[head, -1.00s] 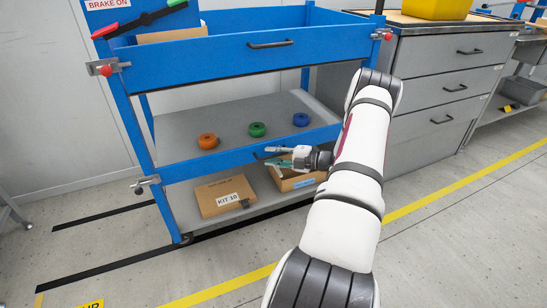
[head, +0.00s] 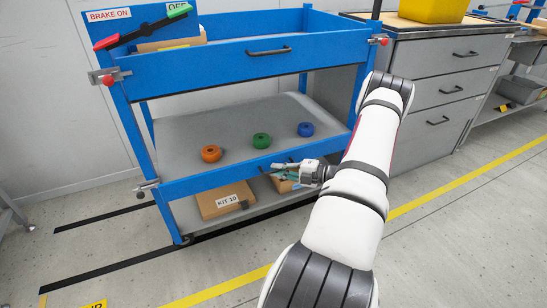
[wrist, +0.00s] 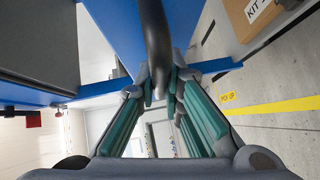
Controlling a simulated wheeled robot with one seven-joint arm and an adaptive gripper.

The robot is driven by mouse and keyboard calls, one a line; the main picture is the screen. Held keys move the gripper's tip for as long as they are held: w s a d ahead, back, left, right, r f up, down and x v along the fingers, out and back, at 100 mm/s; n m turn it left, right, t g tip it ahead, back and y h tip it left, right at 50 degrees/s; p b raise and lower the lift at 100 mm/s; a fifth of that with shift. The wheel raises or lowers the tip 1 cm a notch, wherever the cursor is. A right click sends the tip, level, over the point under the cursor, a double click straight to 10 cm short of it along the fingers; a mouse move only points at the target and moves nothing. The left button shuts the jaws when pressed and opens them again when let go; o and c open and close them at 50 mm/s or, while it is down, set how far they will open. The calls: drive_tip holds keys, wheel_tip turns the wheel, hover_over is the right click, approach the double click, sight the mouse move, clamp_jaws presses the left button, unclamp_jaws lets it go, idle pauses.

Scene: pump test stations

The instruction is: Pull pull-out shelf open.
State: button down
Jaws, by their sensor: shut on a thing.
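The pull-out shelf (head: 240,168) is the grey middle level of a blue cart, with a blue front bar. An orange puck (head: 211,153), a green puck (head: 261,140) and a blue puck (head: 305,129) lie on it. My gripper (head: 278,168) is at the right half of the front bar, at its dark handle. In the wrist view the black handle (wrist: 154,35) runs between the green-padded fingers (wrist: 160,85), which are shut on it. The shelf stands a little out from the cart frame. The fingers partly hide the handle in the head view.
The top drawer (head: 225,70) is above the shelf. A KIT 10 box (head: 224,200) and another box (head: 285,184), partly hidden, stand on the bottom level. A grey drawer cabinet (head: 440,85) is at right. The floor in front is clear.

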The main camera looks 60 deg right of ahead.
drive_tip(key=s+a+p, duration=0.3)
drive_tip(key=s+a, duration=0.3)
drive_tip(key=s, duration=0.3)
drive_tip(key=s+a+p, duration=0.2)
drive_tip(key=s+a, duration=0.3)
drive_tip(key=s, duration=0.5)
drive_tip(key=shift+s+a+p, duration=0.3)
drive_tip(key=shift+a+p, duration=0.1)
drive_tip(key=c, duration=1.7)
unclamp_jaws()
drive_tip(key=v, duration=1.2)
